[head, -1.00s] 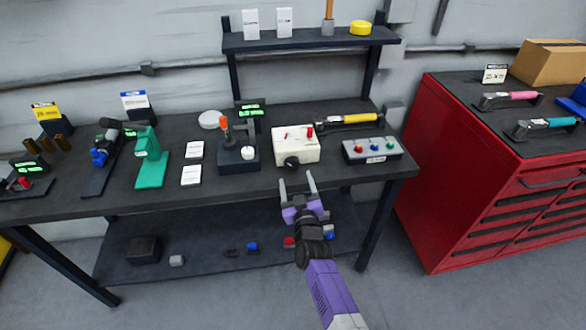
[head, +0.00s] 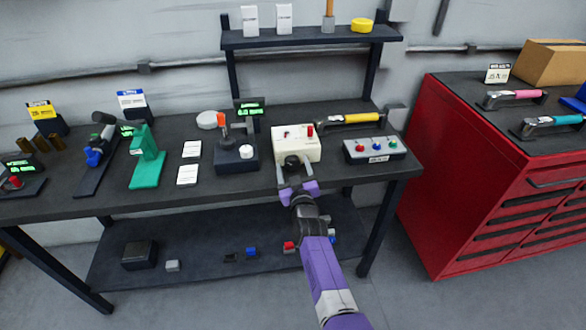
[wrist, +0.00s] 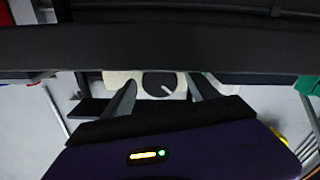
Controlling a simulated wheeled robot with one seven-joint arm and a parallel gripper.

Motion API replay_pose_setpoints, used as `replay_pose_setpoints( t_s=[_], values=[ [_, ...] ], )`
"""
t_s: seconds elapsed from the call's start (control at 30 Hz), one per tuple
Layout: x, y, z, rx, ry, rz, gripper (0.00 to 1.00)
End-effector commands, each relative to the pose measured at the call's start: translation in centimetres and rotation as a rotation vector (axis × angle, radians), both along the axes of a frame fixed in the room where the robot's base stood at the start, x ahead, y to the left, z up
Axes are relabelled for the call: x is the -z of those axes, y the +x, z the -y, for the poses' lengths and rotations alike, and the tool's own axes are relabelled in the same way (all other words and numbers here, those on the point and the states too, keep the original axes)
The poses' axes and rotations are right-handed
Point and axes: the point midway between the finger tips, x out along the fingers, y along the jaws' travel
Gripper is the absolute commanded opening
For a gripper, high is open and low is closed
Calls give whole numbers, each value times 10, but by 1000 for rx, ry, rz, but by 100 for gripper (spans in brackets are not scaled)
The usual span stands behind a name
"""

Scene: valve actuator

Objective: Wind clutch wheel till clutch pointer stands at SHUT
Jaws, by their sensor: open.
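The cream box (head: 298,138) stands near the front edge of the bench. A dark round knob, apparently the clutch wheel (head: 291,161), is on its front. In the wrist view the wheel (wrist: 155,84) shows a pale line slanting to the lower right. My gripper (head: 295,172) is open in front of the box. Its fingers (wrist: 163,90) stand on either side of the wheel in the wrist view; I cannot tell whether they touch it. Small marks and a red piece (head: 310,130) are on the box's top. No SHUT mark or clutch pointer is legible.
A grey box with coloured buttons (head: 375,149) stands right of the cream box. A dark joystick unit (head: 236,156) stands left. A yellow-handled tool (head: 350,119) lies behind. The red cabinet (head: 480,190) is further right. The bench edge lies beneath my gripper.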

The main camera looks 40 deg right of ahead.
Motion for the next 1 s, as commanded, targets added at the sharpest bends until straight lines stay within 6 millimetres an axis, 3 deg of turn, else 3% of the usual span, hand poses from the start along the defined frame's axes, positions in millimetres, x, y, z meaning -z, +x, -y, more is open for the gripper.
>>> replay_pose_setpoints(
  t_s=[0.37,0.7,1.0],
  values=[
    [0,2,2,0,-1,-1,68],
    [0,2,1,0,-1,-1,6],
    [0,2,2,0,36,24,6]
  ],
)
